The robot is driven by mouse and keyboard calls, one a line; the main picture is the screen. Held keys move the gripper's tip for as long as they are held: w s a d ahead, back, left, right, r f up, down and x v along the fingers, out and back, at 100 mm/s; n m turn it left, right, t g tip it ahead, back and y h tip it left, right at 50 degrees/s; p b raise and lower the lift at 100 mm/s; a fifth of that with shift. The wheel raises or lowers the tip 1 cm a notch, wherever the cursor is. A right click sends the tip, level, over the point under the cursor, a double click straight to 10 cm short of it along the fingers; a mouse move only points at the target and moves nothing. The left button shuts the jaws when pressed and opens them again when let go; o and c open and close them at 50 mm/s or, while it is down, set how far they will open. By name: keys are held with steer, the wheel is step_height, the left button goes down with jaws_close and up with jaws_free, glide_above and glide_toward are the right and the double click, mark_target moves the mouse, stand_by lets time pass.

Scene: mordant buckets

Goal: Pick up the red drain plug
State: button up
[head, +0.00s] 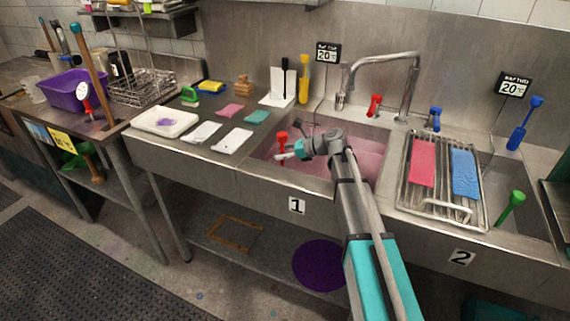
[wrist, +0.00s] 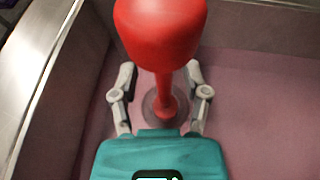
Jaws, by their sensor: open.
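The red drain plug (wrist: 160,28) stands in the left sink, marked 1. In the wrist view its wide red head is close to the camera, and a thinner red stem runs down to a round dark base. In the head view its red top (head: 282,136) shows beside my gripper (head: 288,155), which reaches into the sink. My gripper (wrist: 160,88) is open, with one finger on each side of the stem. A gap shows on both sides. Whether the base sits in a drain hole is hard to tell.
Sink walls (wrist: 60,65) stand close on the left in the wrist view. A tap (head: 408,85) arches behind the sink. A wire rack (head: 440,207) with red and blue cloths covers part of the right sink, where a green-handled plug (head: 512,203) stands.

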mark_target(282, 134)
stand_by(0.3)
jaws_close()
steer(key=shift+r, duration=0.15)
stand_by(0.4)
step_height(282, 134, up, 10)
steer(key=p, duration=1)
stand_by(0.5)
